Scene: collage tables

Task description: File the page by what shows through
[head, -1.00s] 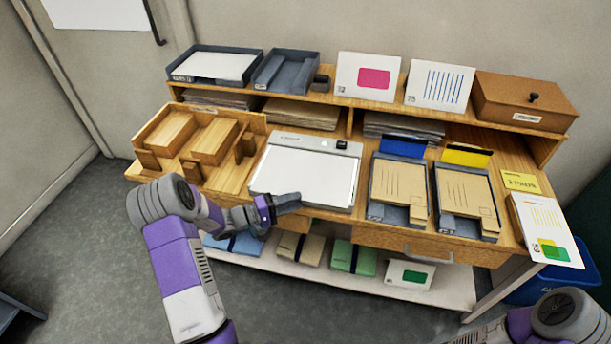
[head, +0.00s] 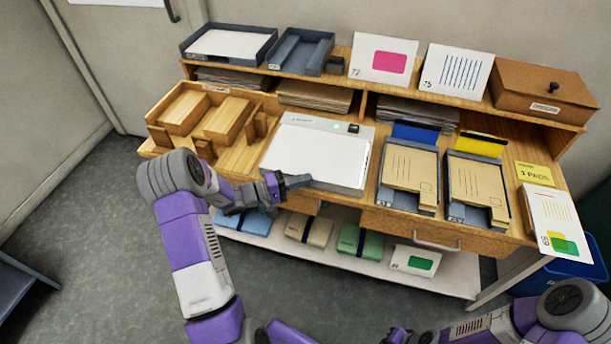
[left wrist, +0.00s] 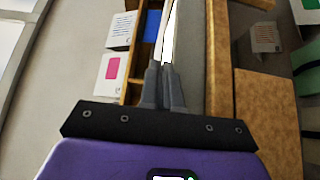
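A white page (head: 312,156) lies on the grey light box (head: 352,143) in the middle of the table, with a small green light lit on the box's back edge. No marks show through the page. My left gripper (head: 300,182) is at the light box's near left edge, by the page's front edge. In the left wrist view its fingers (left wrist: 163,68) are together; I cannot tell whether the page's edge is between them. Two grey trays with brown envelopes, one blue-tabbed (head: 409,165) and one yellow-tabbed (head: 477,185), stand right of the box. My right gripper (head: 398,336) is barely visible at the bottom edge.
Cards with a pink rectangle (head: 383,60) and blue stripes (head: 457,72) stand on the back shelf beside grey trays (head: 228,43) and a brown box (head: 541,91). A wooden sorter (head: 183,108) is at left. A card with overlapping yellow and green patches (head: 552,212) lies at right.

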